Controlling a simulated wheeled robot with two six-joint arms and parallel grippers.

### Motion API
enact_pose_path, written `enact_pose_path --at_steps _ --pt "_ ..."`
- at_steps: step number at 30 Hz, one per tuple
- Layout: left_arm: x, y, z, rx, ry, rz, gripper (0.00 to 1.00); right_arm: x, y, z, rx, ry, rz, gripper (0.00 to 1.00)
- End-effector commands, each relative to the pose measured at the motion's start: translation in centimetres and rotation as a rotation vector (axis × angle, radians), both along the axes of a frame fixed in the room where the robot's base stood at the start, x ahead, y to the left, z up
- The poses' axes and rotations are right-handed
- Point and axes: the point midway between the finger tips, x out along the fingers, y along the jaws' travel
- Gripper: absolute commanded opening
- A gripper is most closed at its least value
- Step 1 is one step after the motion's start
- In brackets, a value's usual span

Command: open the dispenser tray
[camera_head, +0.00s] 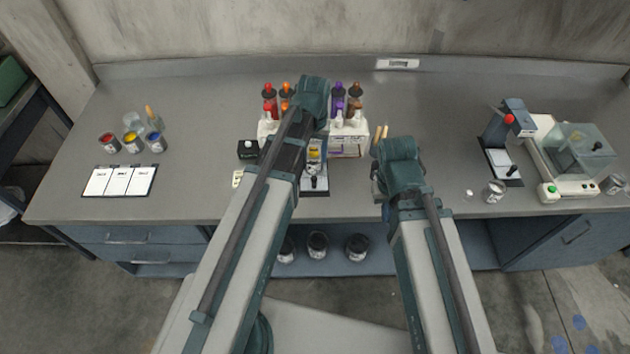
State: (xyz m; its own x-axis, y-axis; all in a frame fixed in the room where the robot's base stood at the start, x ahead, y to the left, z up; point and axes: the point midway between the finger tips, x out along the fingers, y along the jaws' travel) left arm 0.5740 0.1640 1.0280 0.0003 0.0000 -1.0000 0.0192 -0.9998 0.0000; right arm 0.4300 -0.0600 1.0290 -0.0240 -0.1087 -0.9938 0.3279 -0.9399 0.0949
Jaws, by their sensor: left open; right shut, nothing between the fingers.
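The dispenser appears to be the white bottle rack (348,145) at the back middle of the bench, with red, orange, purple and brown bottles in it. My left arm crosses in front of it and hides its middle, so I cannot make out the tray. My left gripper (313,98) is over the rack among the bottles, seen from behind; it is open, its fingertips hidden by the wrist. My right gripper (399,152) is right of the rack, above the bench; it is shut and empty, its fingertips mostly hidden. I cannot tell whether either touches anything.
A small device with a black knob (314,182) stands before the rack, beside a black box (248,149). Paint jars (132,143) and white cards (120,181) are left. A stand (500,160) and a balance (575,155) are right. The back right bench is clear.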

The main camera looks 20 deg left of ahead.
Motion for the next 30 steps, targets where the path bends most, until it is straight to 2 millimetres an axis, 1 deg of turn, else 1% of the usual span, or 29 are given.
enact_pose_path --at_steps 1,5,21,25,30 --pt "0.0 0.0 -1.0 0.000 0.000 0.000 0.57 0.0 0.0 -1.0 0.000 0.000 0.000 0.00" --pt "0.0 0.0 -2.7 0.000 0.000 0.000 0.57 0.0 0.0 -2.7 0.000 0.000 -0.001 0.00" --pt "0.0 0.0 -10.5 0.000 0.000 0.000 0.57 0.0 0.0 -10.5 0.000 0.000 -0.002 0.00" --pt "0.0 0.0 -11.9 0.000 0.000 0.000 0.57 0.0 0.0 -11.9 0.000 0.000 -0.002 0.00" --pt "0.0 0.0 -12.6 0.000 0.000 0.000 0.57 0.0 0.0 -12.6 0.000 0.000 -0.002 0.00"
